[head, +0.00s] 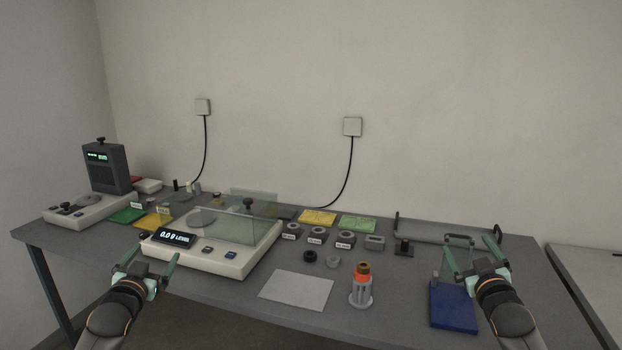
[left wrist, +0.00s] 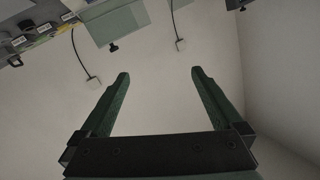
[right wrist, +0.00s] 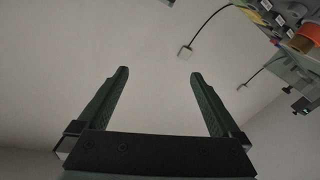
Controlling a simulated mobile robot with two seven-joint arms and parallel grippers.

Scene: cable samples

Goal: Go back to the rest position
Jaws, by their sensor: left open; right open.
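My left gripper (head: 149,262) is open and empty in front of the table's left part, near the front edge. In the left wrist view its two green fingers (left wrist: 160,80) are spread with only wall between them. My right gripper (head: 474,252) is open and empty over the right part of the table, above and beside a blue pad (head: 453,308). In the right wrist view its fingers (right wrist: 160,80) are also spread with nothing between them. Part of the blue pad is hidden behind the right gripper and arm.
A balance (head: 205,256) with clear shields stands left of centre. A white sheet (head: 296,290) and a grey holder with an orange-topped cable sample (head: 361,288) lie near the front. Several grey blocks (head: 317,236) stand behind. A grey tray (head: 450,232) is at the back right.

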